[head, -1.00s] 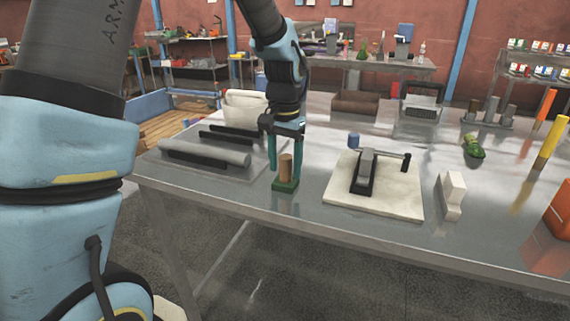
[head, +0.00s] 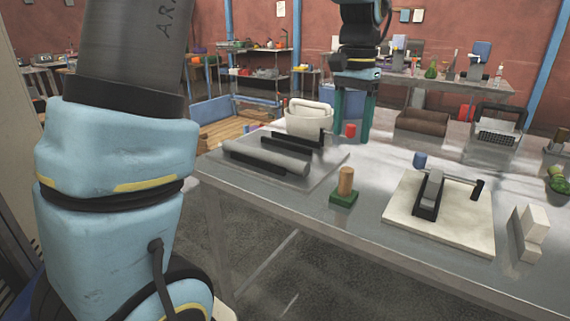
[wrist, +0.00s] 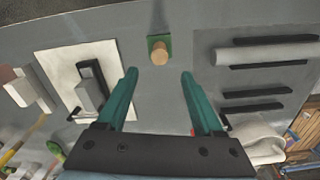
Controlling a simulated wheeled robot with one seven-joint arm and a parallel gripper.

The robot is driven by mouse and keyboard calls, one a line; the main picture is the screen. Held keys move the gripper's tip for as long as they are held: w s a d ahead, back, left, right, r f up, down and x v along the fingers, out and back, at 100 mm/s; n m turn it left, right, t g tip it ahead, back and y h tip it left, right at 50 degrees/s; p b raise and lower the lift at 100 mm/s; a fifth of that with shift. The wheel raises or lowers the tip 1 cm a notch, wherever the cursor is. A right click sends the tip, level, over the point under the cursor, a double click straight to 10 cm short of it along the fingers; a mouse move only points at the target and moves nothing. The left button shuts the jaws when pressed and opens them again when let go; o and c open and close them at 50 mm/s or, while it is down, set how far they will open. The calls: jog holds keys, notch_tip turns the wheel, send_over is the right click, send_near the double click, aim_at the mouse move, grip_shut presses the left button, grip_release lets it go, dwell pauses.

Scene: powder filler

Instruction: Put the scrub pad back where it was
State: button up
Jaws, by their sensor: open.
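The scrub pad (head: 343,198) is a small green block with an upright round wooden handle (head: 346,180). It stands on the metal table near its front edge, between the grey roller and the cream board. It also shows in the wrist view at the top middle (wrist: 159,50), ahead of the fingertips and touched by neither. My gripper (head: 351,136) has two teal fingers, apart and empty. In the head view it is up and behind the pad. In the wrist view the gap between the fingertips (wrist: 159,74) is clear.
A cream board (head: 455,232) with a black and grey press-like device (head: 430,193) lies right of the pad. A grey roller (head: 265,158) and a white tub (head: 309,122) are left. White blocks (head: 527,235) stand far right. Bare table surrounds the pad.

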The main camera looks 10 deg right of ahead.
jog(key=w+a+f+n, duration=0.2)
jog(key=a+f+n, duration=0.3)
jog(key=a, duration=0.9)
jog(key=s+a+f+n, duration=0.2)
jog(key=s+a+f, duration=0.1)
jog(key=a, duration=0.5)
jog(key=s+a+f+n+t, duration=0.1)
jog(key=s+a+f+n, duration=0.1)
jog(key=a+f, duration=0.3)
jog(key=a, duration=0.3)
jog(key=shift+s+n+t, duration=0.3)
jog(key=shift+s, duration=0.1)
